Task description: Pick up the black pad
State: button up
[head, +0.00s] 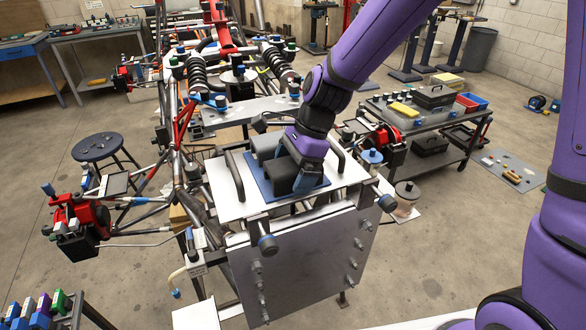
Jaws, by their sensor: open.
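The black pad (283,176) is a dark, blocky shape on a blue mat (322,184), on top of the white plate (226,206) at the front of the tube chassis. My gripper (298,168) reaches down from the upper right and is right over the pad. It is open. My purple wrist hides part of the pad and most of the fingers. I cannot tell whether the fingers touch the pad or stand around it.
Black curved handles flank the plate, one at its left (234,175). Chassis tubes and a red-and-black unit (78,220) lie to the left. A stool (98,150) stands behind them. A loaded cart (430,115) stands at the right. Open floor lies between.

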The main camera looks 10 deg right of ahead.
jog(key=shift+c, duration=0.2)
jog(key=c, duration=0.9)
jog(key=shift+r, duration=0.15)
